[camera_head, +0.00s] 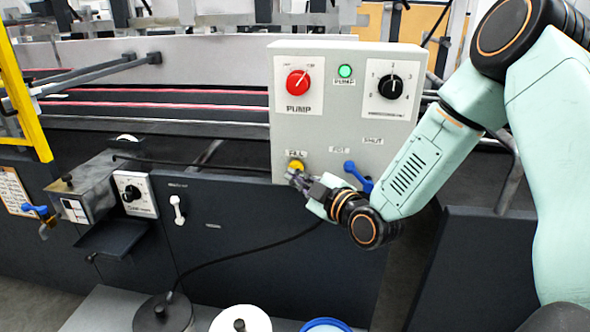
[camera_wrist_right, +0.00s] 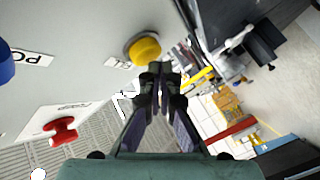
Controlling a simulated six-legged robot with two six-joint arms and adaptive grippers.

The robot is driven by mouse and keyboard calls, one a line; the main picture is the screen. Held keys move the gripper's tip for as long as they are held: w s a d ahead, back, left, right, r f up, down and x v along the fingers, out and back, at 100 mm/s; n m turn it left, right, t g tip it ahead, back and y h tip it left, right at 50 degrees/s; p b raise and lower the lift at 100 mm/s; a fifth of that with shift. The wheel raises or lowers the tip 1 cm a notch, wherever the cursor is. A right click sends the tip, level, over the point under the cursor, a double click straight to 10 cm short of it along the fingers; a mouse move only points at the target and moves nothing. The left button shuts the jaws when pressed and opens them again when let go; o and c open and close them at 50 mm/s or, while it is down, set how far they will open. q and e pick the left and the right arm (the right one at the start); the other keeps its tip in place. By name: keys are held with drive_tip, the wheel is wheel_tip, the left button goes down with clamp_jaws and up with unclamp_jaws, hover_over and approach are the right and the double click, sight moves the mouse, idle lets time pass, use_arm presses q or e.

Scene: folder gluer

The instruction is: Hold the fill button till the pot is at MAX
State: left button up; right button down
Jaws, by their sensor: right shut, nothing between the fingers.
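The yellow fill button (camera_head: 296,166) is low on the left of the grey control box, under a FILL label. It also shows in the wrist view (camera_wrist_right: 143,48). My right gripper (camera_head: 299,179) is shut and empty, with its tips close beside the button; in the wrist view the tips (camera_wrist_right: 159,74) overlap the button's edge. I cannot tell whether they touch it. A metal box that may be the pot (camera_head: 88,190) is at the left with a blue-handled valve. No MAX mark or level is readable. My left gripper is out of view.
The grey box (camera_head: 330,125) also carries a red PUMP knob (camera_head: 298,83), a lit green lamp (camera_head: 345,71) and a black dial (camera_head: 390,87). A blue lever (camera_head: 358,176) is close to the right of my gripper. Round lidded containers (camera_head: 163,314) stand below.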

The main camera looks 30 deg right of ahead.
drive_tip(key=shift+s+a, duration=0.25)
drive_tip(key=shift+s, duration=0.05)
drive_tip(key=shift+s+a, duration=0.75)
drive_tip(key=shift+s, duration=0.25)
drive_tip(key=shift+s+a, duration=0.75)
drive_tip(key=shift+s, duration=0.25)
